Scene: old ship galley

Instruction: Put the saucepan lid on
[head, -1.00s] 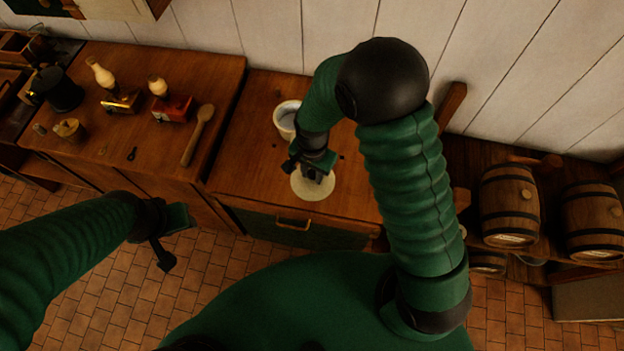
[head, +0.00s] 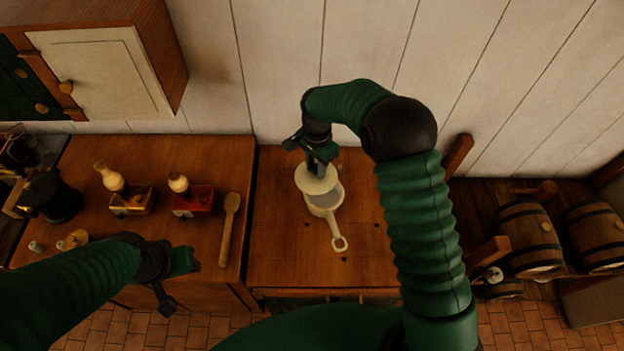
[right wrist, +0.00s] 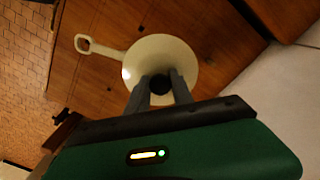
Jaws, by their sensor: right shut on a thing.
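The cream saucepan (head: 322,211) stands on the wooden counter, its looped handle (head: 339,243) pointing toward me. My right gripper (head: 317,168) is shut on the dark knob of the pale round lid (head: 311,184). The lid is over the back left of the pan in the head view, and part of the pan's inside still shows at its right. In the right wrist view the lid (right wrist: 175,60) covers most of the pan, with the pan's handle (right wrist: 105,49) sticking out at left. Whether lid and rim touch is unclear. My left gripper (head: 190,262) is away at the left; its fingers are not clear.
A wooden spoon (head: 228,228), a red box (head: 193,203) and a dark pot (head: 52,196) are on the left counter. A wall cabinet (head: 100,70) hangs at upper left. Barrels (head: 530,238) lie at the right. The counter around the pan is mostly clear.

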